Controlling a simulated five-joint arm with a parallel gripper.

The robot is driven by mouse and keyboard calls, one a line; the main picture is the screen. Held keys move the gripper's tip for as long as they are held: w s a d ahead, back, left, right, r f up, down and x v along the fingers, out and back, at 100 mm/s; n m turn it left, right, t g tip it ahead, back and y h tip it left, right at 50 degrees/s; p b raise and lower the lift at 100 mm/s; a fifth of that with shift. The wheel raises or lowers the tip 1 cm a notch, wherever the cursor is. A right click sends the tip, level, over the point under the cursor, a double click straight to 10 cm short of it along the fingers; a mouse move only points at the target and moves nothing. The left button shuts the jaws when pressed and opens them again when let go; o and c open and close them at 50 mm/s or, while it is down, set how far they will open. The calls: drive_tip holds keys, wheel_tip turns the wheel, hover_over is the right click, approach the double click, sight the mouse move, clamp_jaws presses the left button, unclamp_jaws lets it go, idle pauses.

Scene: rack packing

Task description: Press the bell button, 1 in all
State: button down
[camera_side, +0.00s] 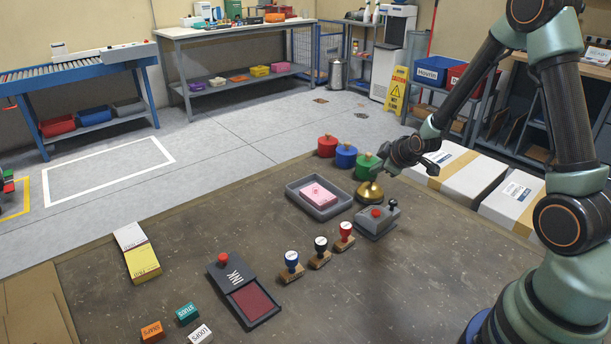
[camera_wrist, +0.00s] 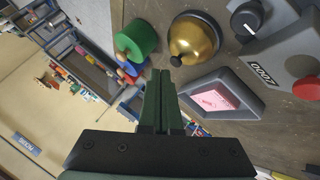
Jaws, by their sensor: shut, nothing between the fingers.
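The brass bell (camera_side: 369,193) stands on the dark table, behind the grey box with a red button. In the wrist view the bell (camera_wrist: 193,40) is a gold dome on a dark base, with a small dark button (camera_wrist: 175,61) on top. My gripper (camera_side: 377,174) is shut and empty, just above the bell in the side view. In the wrist view my gripper's closed fingertips (camera_wrist: 158,72) are just left of the button. I cannot tell whether they touch it.
Red, blue and green (camera_side: 367,166) round-knobbed pieces stand behind the bell. A grey tray (camera_side: 298,187) with a pink block is to its left. The grey box (camera_side: 377,220) is close in front. Several stamps (camera_side: 320,253) and an ink pad (camera_side: 255,302) lie nearer.

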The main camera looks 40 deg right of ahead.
drive_tip(key=shift+f, duration=0.4)
drive_tip(key=shift+f, duration=0.5)
idle(0.8)
drive_tip(key=shift+r, duration=0.9)
drive_tip(key=shift+r, duration=2.55)
